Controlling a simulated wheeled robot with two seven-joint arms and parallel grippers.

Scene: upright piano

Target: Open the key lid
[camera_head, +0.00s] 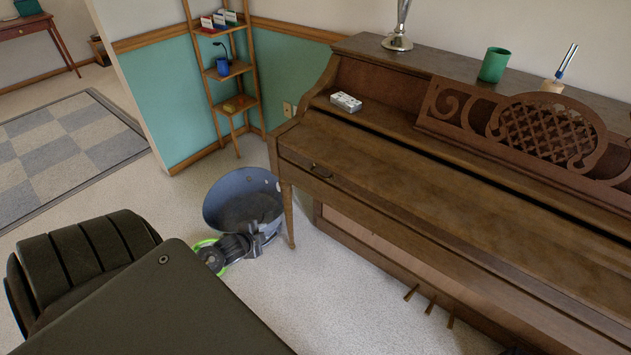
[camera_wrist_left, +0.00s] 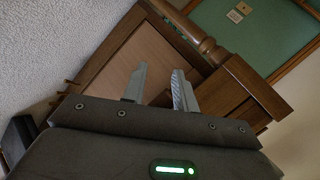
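The brown wooden key lid (camera_head: 430,187) of the upright piano (camera_head: 355,48) lies shut in the head view, and no keys show. My right gripper is not in view.
A grey-blue round bin (camera_head: 240,190) stands on the carpet behind my left gripper. A small white box (camera_head: 346,102), a green cup (camera_head: 493,65) and a carved music stand (camera_head: 545,130) are on the piano. A narrow shelf (camera_head: 238,105) stands by the wall.

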